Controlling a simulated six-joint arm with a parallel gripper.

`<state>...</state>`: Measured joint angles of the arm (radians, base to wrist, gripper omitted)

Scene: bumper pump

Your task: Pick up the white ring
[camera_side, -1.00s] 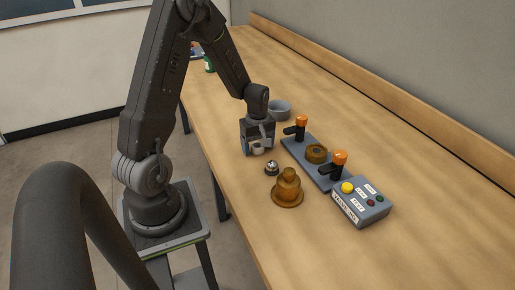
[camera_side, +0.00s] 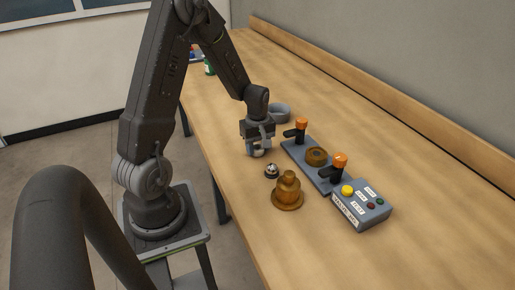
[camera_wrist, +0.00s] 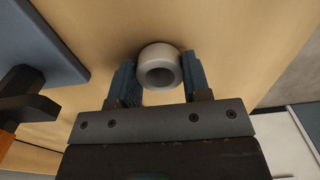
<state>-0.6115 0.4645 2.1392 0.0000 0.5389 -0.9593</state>
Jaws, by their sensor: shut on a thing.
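The white ring (camera_wrist: 159,52) sits between the two fingers of my gripper (camera_wrist: 158,78) in the wrist view, with its hole facing the camera. The fingers are shut on it from both sides. In the side view my gripper (camera_side: 257,149) points down close to the table, and the ring (camera_side: 258,153) shows small and pale between the fingertips, partly hidden by them. I cannot tell whether the ring touches the table.
A small silver-and-black part (camera_side: 271,171) and a brown stepped part (camera_side: 287,190) stand in front. A grey fixture plate (camera_side: 296,154) with orange-topped clamps holds a brown ring (camera_side: 316,156). A button box (camera_side: 361,209) is at right. A grey bowl (camera_side: 281,112) stands behind.

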